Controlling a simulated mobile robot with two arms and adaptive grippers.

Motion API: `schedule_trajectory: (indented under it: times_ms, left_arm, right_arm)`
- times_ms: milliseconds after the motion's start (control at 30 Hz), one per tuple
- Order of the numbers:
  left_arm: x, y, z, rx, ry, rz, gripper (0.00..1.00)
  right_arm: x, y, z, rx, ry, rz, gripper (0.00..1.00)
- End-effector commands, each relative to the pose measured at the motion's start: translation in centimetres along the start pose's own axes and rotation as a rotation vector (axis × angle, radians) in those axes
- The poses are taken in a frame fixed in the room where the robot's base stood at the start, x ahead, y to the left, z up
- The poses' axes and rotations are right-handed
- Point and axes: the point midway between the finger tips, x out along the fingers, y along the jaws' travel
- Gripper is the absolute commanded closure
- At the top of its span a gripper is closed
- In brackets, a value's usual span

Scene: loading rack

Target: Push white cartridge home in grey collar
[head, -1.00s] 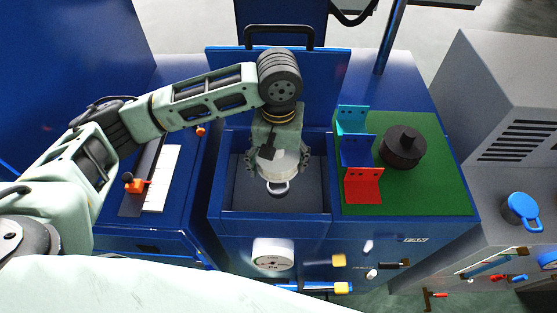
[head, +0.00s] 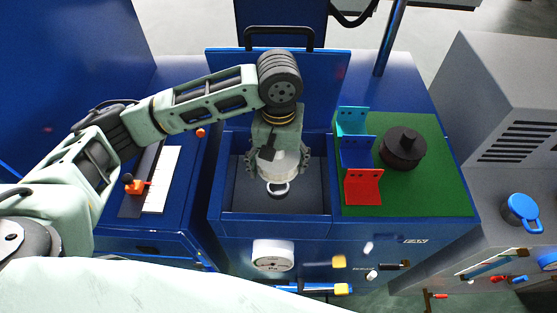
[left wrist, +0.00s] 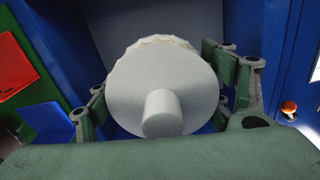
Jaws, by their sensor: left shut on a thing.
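My left gripper (head: 276,170) reaches down into the open blue bay and is shut on the white cartridge (head: 291,160). In the left wrist view the white cartridge (left wrist: 190,90) shows as a round white body with a short knob, between the two green-grey fingers. Below it in the head view a grey collar (head: 279,189) shows as a ring near the bay floor. The cartridge is above the collar, and the gripper hides where they meet, so I cannot tell how far in it sits. My right gripper is not in view.
The bay (head: 310,213) has blue walls close around the gripper. To the right, cyan, blue and red brackets (head: 362,187) and a black round part (head: 402,148) stand on a green mat (head: 440,190). A white gauge (head: 272,255) is on the front panel.

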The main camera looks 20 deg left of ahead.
Motion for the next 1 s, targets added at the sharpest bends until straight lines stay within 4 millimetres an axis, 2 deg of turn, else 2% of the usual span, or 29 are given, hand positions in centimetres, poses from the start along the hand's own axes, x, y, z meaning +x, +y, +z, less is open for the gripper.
schedule_trajectory:
  times_ms: [433,1000]
  left_arm:
    - [0.1,0.0,0.0,-0.002,-0.003,-0.001,0.56]
    - [1.5,0.0,0.0,-0.001,-0.004,-0.002,0.56]
  right_arm:
    - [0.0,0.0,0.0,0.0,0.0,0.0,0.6]
    - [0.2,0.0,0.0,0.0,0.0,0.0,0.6]
